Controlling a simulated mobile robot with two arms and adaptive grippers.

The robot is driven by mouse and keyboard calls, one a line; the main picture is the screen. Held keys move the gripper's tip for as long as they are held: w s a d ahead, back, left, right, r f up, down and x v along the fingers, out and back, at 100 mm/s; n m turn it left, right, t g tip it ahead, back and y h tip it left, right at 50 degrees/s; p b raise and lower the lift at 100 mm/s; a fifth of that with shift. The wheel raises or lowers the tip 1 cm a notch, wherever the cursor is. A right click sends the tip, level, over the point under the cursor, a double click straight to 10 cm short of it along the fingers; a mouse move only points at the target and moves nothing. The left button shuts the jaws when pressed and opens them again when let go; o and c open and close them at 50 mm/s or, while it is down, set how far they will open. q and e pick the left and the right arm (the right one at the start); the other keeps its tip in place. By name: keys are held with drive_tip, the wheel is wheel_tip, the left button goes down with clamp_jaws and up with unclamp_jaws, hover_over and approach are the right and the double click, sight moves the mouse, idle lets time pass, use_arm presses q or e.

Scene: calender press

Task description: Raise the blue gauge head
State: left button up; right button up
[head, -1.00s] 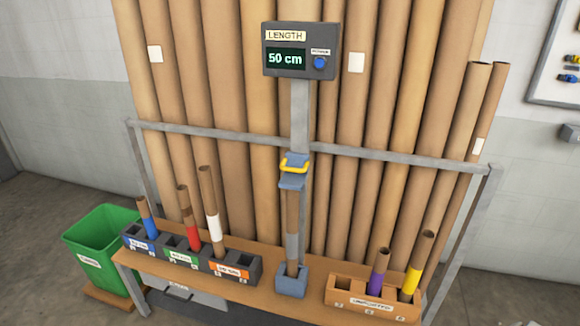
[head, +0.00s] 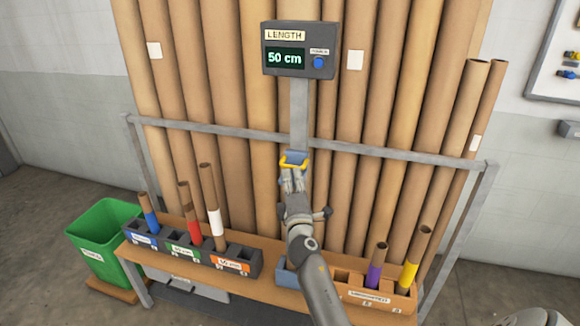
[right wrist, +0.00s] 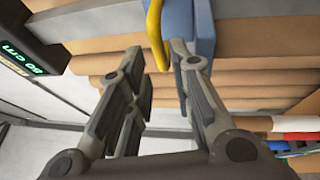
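The blue gauge head (head: 297,155) with its yellow handle (head: 284,161) sits on the grey upright post (head: 299,105) below the length display (head: 300,50), which reads 50 cm. My right gripper (head: 292,174) is just below and in front of the handle. In the right wrist view the fingers (right wrist: 158,58) are apart, with the lower part of the yellow handle (right wrist: 156,35) between their tips and the blue head (right wrist: 190,25) behind. I cannot tell whether they touch it. My arm hides the tube under the head and most of the blue base (head: 286,274). My left gripper is not in view.
A dark rack (head: 190,254) with blue, red and white banded tubes stands left on the wooden bench. A wooden holder (head: 375,293) with purple and yellow banded tubes stands right. A green bin (head: 100,240) is at far left. A grey rail (head: 220,135) crosses behind.

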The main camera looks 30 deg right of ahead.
sight(290, 168)
drive_tip(key=x, duration=0.5)
drive_tip(key=shift+w+d, duration=0.15)
drive_tip(key=shift+w, duration=0.15)
clamp_jaws()
drive_tip(key=shift+r, duration=0.1)
